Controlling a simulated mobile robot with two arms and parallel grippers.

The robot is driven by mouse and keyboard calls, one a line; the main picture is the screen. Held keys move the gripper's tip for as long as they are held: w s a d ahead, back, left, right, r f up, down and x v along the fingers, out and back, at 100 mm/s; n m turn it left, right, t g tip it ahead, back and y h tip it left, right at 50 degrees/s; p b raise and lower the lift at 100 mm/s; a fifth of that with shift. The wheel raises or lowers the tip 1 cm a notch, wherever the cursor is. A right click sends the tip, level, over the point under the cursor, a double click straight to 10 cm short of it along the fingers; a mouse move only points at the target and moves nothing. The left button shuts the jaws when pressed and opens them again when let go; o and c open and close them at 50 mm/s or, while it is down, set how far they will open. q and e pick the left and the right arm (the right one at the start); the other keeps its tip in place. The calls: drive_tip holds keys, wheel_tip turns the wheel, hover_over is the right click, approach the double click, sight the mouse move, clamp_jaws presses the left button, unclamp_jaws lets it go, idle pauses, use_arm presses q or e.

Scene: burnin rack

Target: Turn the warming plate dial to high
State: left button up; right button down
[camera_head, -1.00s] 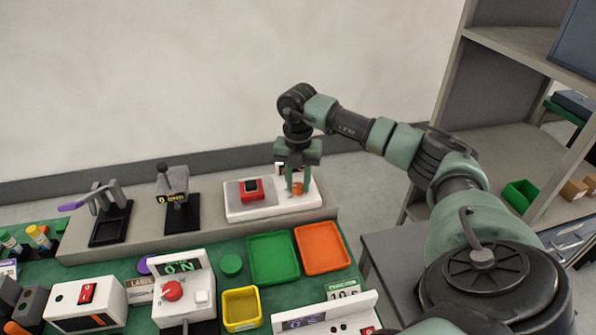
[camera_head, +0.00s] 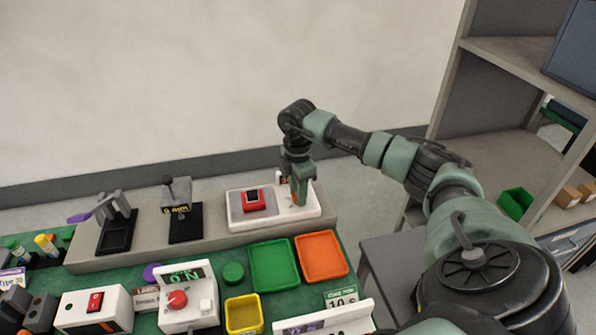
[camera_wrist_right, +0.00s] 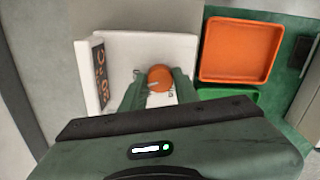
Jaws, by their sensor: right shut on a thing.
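The warming plate (camera_head: 234,213) is a white unit on the grey raised shelf, with a red block with a dark top (camera_head: 253,200) on its left part. Its orange dial (camera_wrist_right: 160,78) shows in the right wrist view between my fingers, with a pale mark on its face. My right gripper (camera_head: 299,199) points down over the right end of the plate and is shut on the dial. In the head view the fingers mostly hide the dial. A dark upright panel with orange marks (camera_wrist_right: 100,76) stands beside the dial. My left gripper is not in view.
An orange tray (camera_head: 322,278) and a green tray (camera_head: 270,288) lie in front of the shelf. A yellow bin (camera_head: 243,327) and a white box with a red knob (camera_head: 190,318) stand nearer. Two dark stands (camera_head: 187,238) are left of the plate.

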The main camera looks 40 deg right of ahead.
drive_tip(key=shift+r+m+p, duration=0.15)
drive_tip(key=shift+m+p, duration=0.5)
drive_tip(key=shift+m, duration=1.25)
drive_tip(key=c, duration=1.1)
unclamp_jaws()
drive_tip(key=shift+o, duration=0.2)
wheel_tip(320, 180, up, 8)
drive_tip(key=shift+f+b, duration=0.15)
drive_tip(key=shift+b, duration=0.6)
